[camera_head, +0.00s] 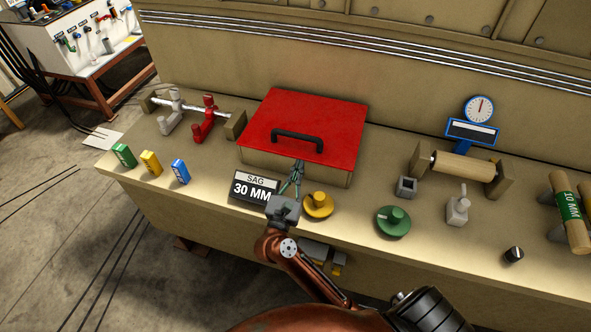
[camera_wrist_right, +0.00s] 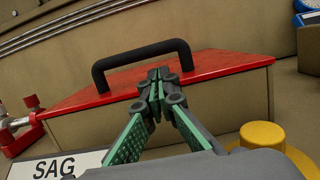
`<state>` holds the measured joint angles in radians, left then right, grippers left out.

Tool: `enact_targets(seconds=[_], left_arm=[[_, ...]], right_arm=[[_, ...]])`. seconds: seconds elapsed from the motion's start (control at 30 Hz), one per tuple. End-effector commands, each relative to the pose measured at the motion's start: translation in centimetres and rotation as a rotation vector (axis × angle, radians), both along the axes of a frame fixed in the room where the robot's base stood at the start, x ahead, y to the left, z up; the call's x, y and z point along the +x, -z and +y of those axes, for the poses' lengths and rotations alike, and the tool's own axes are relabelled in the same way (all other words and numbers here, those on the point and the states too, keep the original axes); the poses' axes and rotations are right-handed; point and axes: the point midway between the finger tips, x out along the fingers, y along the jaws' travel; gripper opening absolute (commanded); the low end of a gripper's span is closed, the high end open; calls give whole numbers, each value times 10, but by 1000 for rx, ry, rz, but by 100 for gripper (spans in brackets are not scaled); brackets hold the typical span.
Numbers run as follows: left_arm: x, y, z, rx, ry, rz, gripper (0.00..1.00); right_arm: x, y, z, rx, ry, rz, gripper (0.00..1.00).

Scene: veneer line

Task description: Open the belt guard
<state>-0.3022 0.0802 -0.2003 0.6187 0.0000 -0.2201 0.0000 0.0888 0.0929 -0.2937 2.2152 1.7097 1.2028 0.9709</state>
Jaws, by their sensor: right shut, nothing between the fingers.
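The belt guard (camera_head: 330,119) is a box on the bench with a flat red lid and a black handle (camera_head: 298,137) near the lid's front edge. The lid lies closed on the tan box. My right gripper (camera_head: 299,166) is shut and empty, in front of the box and just below the handle. In the right wrist view the red lid (camera_wrist_right: 215,70) and the handle (camera_wrist_right: 140,56) lie beyond my right gripper (camera_wrist_right: 158,76). Its fingertips overlap the lid's front edge in that view; I cannot tell whether they touch it. My left gripper is not in view.
A SAG 30 MM sign (camera_head: 254,189) stands left of my right gripper, and a yellow knob (camera_head: 318,204) is close on its right. A green knob (camera_head: 393,221) is farther right. Red and grey clamps (camera_head: 205,120) stand left of the guard. The bench between guard and roller (camera_head: 463,167) is mostly clear.

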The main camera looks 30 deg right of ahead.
Motion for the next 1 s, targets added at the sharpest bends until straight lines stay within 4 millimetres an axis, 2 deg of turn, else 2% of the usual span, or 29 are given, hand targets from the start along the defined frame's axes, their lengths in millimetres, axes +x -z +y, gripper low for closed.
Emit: enact_targets(seconds=[0.2, 0.4, 0.83, 1.0], left_arm=[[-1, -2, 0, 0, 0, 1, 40], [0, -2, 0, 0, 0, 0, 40], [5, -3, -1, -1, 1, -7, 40], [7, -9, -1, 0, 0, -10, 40]], right_arm=[[25, -9, -29, -6, 0, -1, 0], [39, -12, -43, -4, -3, 0, 0], [42, -13, -46, -2, -4, 1, 0], [44, -18, -42, 4, -9, 6, 0]])
